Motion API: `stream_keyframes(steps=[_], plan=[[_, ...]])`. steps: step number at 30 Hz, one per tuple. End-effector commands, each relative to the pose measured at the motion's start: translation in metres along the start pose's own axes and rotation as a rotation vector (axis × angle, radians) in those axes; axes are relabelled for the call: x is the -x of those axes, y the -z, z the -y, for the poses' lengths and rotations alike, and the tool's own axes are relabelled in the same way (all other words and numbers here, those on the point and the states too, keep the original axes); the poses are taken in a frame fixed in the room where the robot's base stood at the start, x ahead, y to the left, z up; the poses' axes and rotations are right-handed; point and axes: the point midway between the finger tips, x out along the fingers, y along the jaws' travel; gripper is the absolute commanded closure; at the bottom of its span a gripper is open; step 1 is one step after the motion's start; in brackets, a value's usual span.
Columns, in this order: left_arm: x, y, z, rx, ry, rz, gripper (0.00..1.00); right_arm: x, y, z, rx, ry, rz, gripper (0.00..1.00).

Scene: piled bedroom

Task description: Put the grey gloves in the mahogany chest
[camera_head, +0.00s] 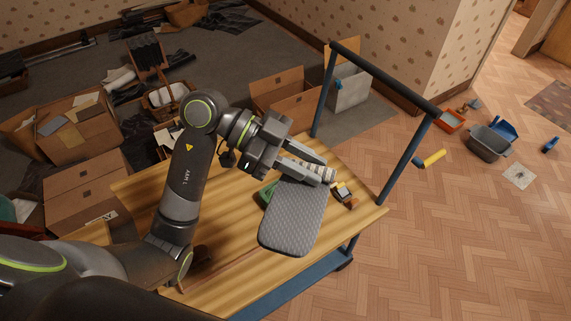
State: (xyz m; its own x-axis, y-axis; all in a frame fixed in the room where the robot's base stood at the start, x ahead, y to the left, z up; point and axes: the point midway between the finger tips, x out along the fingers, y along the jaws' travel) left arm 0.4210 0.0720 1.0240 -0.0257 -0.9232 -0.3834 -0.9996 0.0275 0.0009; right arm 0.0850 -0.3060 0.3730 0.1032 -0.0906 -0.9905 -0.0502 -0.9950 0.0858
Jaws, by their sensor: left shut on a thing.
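My left gripper (326,169) is shut over the right part of the wooden trolley top. A pale ribbed piece (317,171) shows between its fingers. A flat grey quilted item (295,220) with rounded corners extends from just below the fingers toward the trolley's front edge. It may be the grey gloves; no separate glove fingers show. I cannot tell whether it touches the trolley top or how it joins the ribbed piece. I cannot make out a mahogany chest. My right gripper is not in view.
The trolley (225,235) has blue rails (385,76). Cardboard boxes (85,190) and clutter crowd the floor left and behind. A grey tub (490,143) stands right; the wood floor between is mostly clear.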

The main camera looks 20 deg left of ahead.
Motion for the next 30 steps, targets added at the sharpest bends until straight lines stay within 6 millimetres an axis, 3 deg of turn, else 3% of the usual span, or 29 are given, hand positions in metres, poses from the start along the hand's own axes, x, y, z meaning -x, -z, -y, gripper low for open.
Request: stream_keyframes(steps=[7, 21, 30], plan=[[-0.003, 0.011, -0.001, -0.017, -0.030, 0.002, 0.98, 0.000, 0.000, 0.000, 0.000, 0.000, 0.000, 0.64], [0.043, 0.034, -0.018, 0.075, 0.192, 0.006, 0.98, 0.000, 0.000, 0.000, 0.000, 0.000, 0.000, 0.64], [0.050, 0.039, -0.021, 0.095, 0.231, 0.000, 0.98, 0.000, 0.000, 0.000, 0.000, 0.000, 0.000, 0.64]])
